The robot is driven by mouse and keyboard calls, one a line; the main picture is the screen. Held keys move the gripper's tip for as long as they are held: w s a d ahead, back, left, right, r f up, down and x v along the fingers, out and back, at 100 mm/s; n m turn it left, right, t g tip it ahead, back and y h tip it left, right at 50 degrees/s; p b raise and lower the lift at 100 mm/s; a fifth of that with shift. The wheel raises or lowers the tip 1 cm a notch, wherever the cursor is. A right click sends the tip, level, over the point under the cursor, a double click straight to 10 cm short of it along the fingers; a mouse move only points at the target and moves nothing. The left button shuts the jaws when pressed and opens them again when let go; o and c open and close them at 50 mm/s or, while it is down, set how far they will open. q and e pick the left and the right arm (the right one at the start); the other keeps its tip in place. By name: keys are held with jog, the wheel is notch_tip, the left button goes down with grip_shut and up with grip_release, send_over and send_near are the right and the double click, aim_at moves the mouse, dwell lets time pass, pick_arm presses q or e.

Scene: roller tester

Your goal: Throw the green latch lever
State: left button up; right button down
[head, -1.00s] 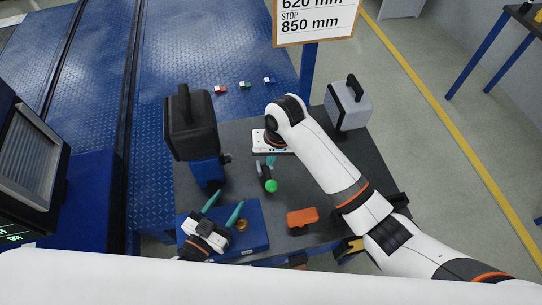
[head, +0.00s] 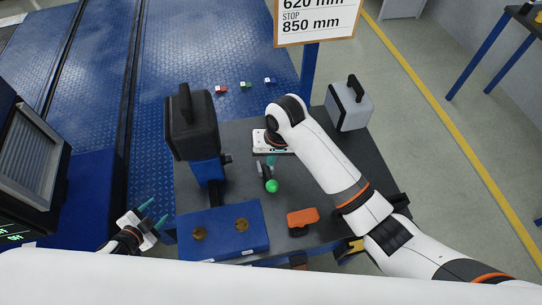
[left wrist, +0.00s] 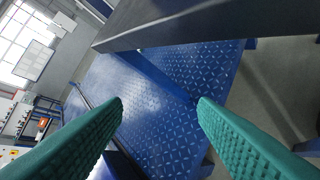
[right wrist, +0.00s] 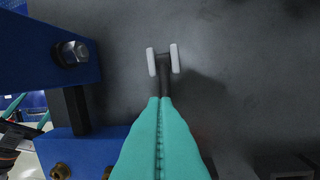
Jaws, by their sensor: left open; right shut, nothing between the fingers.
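The green latch lever's round knob (head: 272,186) is on the dark table, at the near end of a short dark lever arm (head: 263,171). My right gripper (head: 271,161) points down just beyond the knob, its teal fingers partly hidden by my arm. In the right wrist view its fingers (right wrist: 160,105) are shut and empty, with a dark stem with two pale pads (right wrist: 163,62) at their tips. Contact cannot be told. The green knob does not show there. My left gripper (head: 153,213) is open and empty, left of the table; its fingers also show in the left wrist view (left wrist: 160,115).
A blue block (head: 223,250) with two brass discs sits at the table's front left. A dark boxy unit on a blue post (head: 192,130) stands behind it. An orange piece (head: 302,217) lies right of the knob. A grey case (head: 348,106) stands at back right.

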pick_arm(q)
jog(key=s+d+f+n+g+y, duration=0.1)
jog(key=s+f+n+g, duration=0.2)
jog(key=s+f, duration=0.5)
jog(key=s+d+f+n+g+y, duration=0.1)
jog(key=s+d+f+n+g, duration=0.3)
jog(key=f, duration=0.6)
pick_arm(e)
jog(key=shift+r+p, duration=0.1)
jog(key=shift+p, duration=0.3)
jog(key=shift+s+d+p, duration=0.1)
jog(key=shift+s+p, duration=0.15)
jog(key=shift+p, duration=0.6)
jog(key=shift+t, duration=0.3)
pick_arm(q)
jog(key=s+d+f+n+g, duration=0.1)
jog(key=s+d+f, duration=0.2)
jog(key=s, duration=0.4)
jog(key=s+d+f+g, duration=0.2)
jog(key=s+d+f, duration=0.1)
jog(key=s+d, duration=0.3)
jog(key=shift+s+n+h, duration=0.3)
jog(key=shift+s+n, duration=0.1)
jog(key=shift+s, duration=0.7)
pick_arm(e)
jog(key=shift+f, duration=0.2)
jog(key=shift+r, duration=0.1)
